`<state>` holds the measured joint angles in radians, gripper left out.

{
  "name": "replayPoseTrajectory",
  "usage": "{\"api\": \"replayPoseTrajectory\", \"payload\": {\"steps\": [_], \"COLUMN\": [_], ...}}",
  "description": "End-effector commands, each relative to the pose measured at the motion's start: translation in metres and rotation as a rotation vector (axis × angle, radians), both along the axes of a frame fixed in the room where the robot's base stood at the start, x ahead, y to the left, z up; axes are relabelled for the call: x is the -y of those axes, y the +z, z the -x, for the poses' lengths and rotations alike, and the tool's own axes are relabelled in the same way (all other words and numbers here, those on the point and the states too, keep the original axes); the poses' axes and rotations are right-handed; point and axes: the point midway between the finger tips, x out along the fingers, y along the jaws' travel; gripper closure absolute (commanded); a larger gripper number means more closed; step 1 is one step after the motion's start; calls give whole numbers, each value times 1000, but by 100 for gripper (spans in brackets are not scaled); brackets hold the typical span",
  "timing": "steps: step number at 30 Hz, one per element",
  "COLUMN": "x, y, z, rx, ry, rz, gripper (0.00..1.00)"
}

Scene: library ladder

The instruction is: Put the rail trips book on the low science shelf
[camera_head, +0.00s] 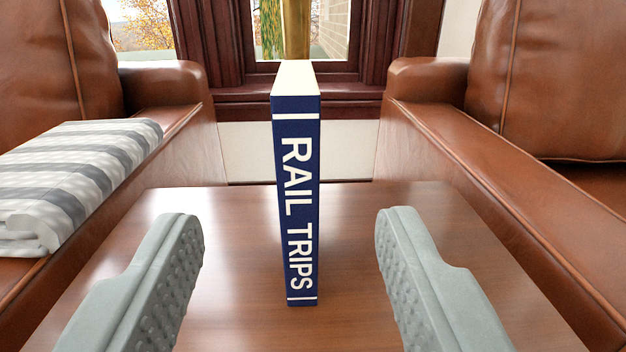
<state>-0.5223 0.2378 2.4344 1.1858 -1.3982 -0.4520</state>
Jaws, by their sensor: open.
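The rail trips book (298,200) stands upright on a brown wooden table (225,235), its dark blue spine with white lettering facing me. Its pale top edge shows. My gripper (290,230) is open, one grey finger on each side of the picture, with the book between and beyond them. There is a wide gap between each finger and the book, and neither touches it. The low science shelf is not in view.
Brown leather armchairs stand close on the left (185,130) and right (440,140) of the table. A folded striped blanket (75,180) lies on the left chair. Behind is a dark red window frame (215,60). The tabletop around the book is clear.

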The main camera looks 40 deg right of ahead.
Motion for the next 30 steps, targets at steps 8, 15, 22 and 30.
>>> {"api": "replayPoseTrajectory", "payload": {"steps": [8, 15, 22, 30], "x": [26, 49, 63, 72], "y": [0, 0, 0, 1], "z": [-35, -66, -85, -96], "rx": [0, 1, 1, 1], "ry": [-3, -2, -1, 0], "rz": [0, -1, -1, -1], "gripper": [49, 49, 49, 49]}}
